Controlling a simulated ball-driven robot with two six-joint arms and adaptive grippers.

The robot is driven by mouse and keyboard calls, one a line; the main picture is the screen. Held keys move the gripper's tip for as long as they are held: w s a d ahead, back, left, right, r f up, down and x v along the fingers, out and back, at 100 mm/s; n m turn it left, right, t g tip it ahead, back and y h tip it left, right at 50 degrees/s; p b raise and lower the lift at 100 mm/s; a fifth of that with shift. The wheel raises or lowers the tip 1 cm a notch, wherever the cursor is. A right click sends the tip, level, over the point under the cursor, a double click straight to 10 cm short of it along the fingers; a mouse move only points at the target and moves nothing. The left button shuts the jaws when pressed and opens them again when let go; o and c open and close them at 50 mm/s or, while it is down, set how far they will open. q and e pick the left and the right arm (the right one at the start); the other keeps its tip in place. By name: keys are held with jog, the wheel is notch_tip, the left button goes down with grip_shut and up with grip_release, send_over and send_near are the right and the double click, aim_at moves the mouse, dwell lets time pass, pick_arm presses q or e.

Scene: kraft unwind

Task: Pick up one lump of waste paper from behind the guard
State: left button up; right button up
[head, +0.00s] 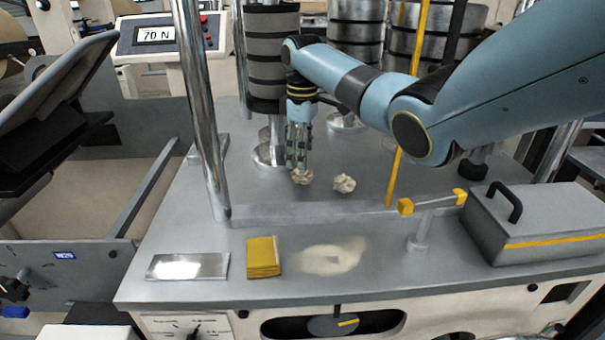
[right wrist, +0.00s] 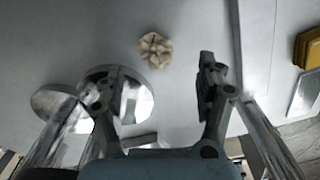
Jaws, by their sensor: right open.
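My left gripper is not in view.
A chrome post (head: 201,110) and a yellow post (head: 400,130) flank the opening. Dark-banded rollers (head: 272,60) stand close behind the gripper. In front are a yellow pad (head: 263,257), a metal plate (head: 188,266), a pale dusty patch (head: 333,256) and a grey box (head: 545,222).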

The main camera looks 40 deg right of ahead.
aim_at(303, 175)
jog(key=shift+f, duration=0.4)
jog(key=f, duration=0.5)
jog(key=shift+w+d+f, duration=0.1)
jog(key=shift+w+d, duration=0.05)
jog(key=shift+w, duration=0.05)
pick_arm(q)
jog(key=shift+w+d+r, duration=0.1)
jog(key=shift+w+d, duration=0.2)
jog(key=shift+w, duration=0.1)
pick_arm(e)
jog(key=c, duration=0.9)
